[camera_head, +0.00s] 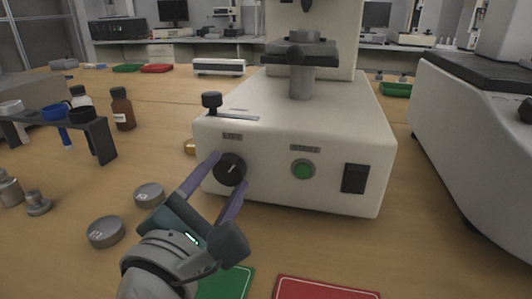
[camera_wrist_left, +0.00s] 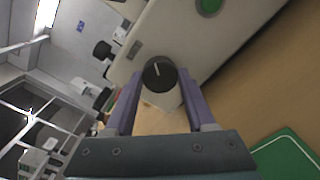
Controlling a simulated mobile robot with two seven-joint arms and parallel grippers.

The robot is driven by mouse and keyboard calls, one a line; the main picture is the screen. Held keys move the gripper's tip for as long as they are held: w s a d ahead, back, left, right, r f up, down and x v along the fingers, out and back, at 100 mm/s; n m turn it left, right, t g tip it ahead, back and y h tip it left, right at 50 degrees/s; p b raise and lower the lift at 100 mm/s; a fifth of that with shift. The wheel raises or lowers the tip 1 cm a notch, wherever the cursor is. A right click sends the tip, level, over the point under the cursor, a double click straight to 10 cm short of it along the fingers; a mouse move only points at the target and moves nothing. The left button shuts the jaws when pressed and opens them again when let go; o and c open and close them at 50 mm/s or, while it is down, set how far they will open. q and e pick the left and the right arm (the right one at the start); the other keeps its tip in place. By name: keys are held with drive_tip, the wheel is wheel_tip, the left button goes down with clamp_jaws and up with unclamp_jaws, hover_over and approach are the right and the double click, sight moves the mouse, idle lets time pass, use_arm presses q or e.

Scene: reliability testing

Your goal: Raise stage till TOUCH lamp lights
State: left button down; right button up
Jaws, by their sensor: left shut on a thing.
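The white testing machine (camera_head: 290,135) stands on the bench. Its front face carries a black round dial (camera_head: 229,169), a green round button or lamp (camera_head: 303,169) and a black rocker switch (camera_head: 354,179). The labels above them are too small to read, so I cannot tell which is the TOUCH lamp. The dark stage (camera_head: 303,52) sits on a short post above the base. My left gripper (camera_head: 229,171) is shut on the dial, one purple finger on either side. The wrist view shows the dial (camera_wrist_left: 159,74) between the fingertips, with a pale pointer line. My right gripper is out of view.
A black-knobbed lever (camera_head: 211,101) is on the base's top left. A black rack (camera_head: 82,125), brown bottle (camera_head: 122,109) and metal discs (camera_head: 105,232) stand left. Green (camera_head: 225,282) and red (camera_head: 325,289) mats lie in front. Another machine (camera_head: 470,125) stands right.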

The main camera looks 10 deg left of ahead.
use_arm(q)
drive_tip(key=m+p, duration=0.1)
drive_tip(key=m, duration=0.5)
drive_tip(key=shift+r+p, duration=0.1)
drive_tip(key=shift+p, duration=0.25)
drive_tip(key=m+p, duration=0.1)
drive_tip(key=m, duration=0.5)
drive_tip(key=shift+m, duration=0.3)
drive_tip(key=shift+c, duration=1.2)
unclamp_jaws()
drive_tip(key=shift+s+p, duration=0.1)
drive_tip(key=shift+p, duration=0.2)
drive_tip(key=shift+s, duration=0.35)
drive_tip(key=s+p, duration=0.1)
drive_tip(key=s, duration=0.8)
drive_tip(key=shift+a, duration=0.2)
